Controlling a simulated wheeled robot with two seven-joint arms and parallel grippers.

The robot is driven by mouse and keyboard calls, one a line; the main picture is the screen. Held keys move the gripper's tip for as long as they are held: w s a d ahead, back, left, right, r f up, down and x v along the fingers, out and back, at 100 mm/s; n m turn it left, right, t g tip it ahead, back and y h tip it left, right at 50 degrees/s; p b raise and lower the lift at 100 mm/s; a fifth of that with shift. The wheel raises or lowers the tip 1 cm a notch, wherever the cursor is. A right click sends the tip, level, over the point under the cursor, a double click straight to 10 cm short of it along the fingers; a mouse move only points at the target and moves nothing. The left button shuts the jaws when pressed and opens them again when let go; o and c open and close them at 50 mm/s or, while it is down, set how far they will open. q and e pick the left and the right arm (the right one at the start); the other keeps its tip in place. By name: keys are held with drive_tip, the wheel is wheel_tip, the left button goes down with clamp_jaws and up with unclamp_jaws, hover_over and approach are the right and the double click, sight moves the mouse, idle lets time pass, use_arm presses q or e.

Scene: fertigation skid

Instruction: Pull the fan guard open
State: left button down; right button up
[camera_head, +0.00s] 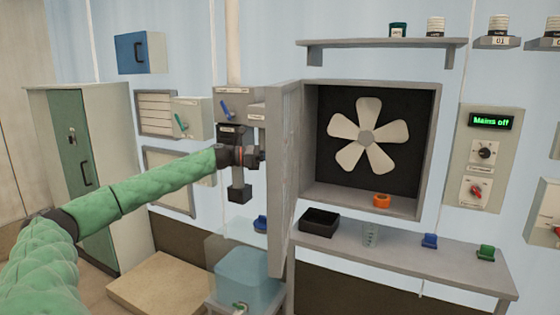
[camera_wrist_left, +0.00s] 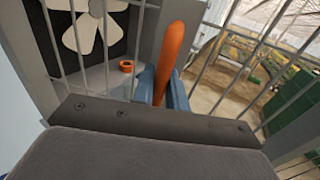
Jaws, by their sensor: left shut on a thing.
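The fan guard (camera_head: 284,190) is a grey barred panel, swung out from the left side of the fan recess and seen nearly edge-on. Its bars (camera_wrist_left: 205,58) cross the left wrist view. The white fan (camera_head: 366,137) stands uncovered in its dark recess. My left gripper (camera_head: 259,156) is at the left face of the guard. In the left wrist view, its blue fingers (camera_wrist_left: 162,92) are shut on the orange handle (camera_wrist_left: 176,50) of the guard. The guard partly hides the fingertips in the head view. My right gripper is not in view.
A grey shelf (camera_head: 450,268) below the fan holds a black tray (camera_head: 319,222), a clear cup (camera_head: 370,235) and blue and green clips. An orange ring (camera_head: 381,200) sits on the recess ledge. A clear tank (camera_head: 245,272) stands below the guard. A green-doored cabinet (camera_head: 75,150) stands left.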

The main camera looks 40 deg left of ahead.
use_arm(q)
drive_tip(key=s+a+m+g+h+b, duration=0.1)
drive_tip(key=a+m+g+h+b, duration=0.1)
drive_tip(key=a, duration=1.1)
drive_tip(key=shift+s+a+m+g+h+b, duration=0.35)
drive_tip(key=shift+g+b, duration=0.35)
drive_tip(key=shift+b, duration=0.35)
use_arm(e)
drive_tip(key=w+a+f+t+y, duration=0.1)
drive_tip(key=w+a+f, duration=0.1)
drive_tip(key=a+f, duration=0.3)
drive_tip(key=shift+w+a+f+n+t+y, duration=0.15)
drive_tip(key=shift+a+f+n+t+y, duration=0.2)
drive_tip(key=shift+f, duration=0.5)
use_arm(q)
drive_tip(key=shift+w, duration=0.1)
drive_tip(key=c, duration=1.5)
unclamp_jaws()
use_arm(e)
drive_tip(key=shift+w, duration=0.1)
